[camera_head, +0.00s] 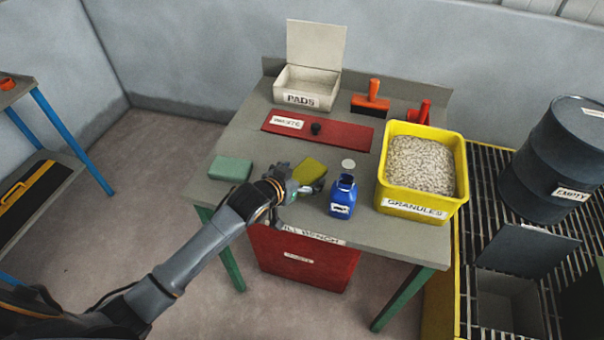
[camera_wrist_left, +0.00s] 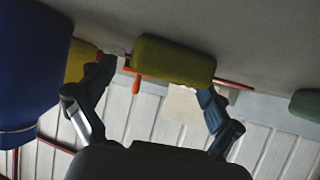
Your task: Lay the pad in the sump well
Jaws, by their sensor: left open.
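An olive-yellow pad (camera_head: 310,170) lies on the bench, left of the blue bottle. My left gripper (camera_head: 300,187) is at the bench's front edge, close to this pad. In the left wrist view the pad (camera_wrist_left: 172,60) appears ahead of and between the spread fingers of my gripper (camera_wrist_left: 155,88), which is open. I cannot tell whether the fingers touch the pad. A second, green pad (camera_head: 230,168) lies to the left; it also shows in the wrist view (camera_wrist_left: 306,105). The sump well (camera_head: 508,302) appears as an open recess in the floor grating, lower right. My right gripper is not in view.
The blue bottle (camera_head: 343,195) stands close right of my left gripper, with the yellow granules tub (camera_head: 420,207) beyond. An open PADS box (camera_head: 306,98), a red panel (camera_head: 350,133) and orange-handled tools (camera_head: 371,97) are behind. A dark drum (camera_head: 560,165) stands right.

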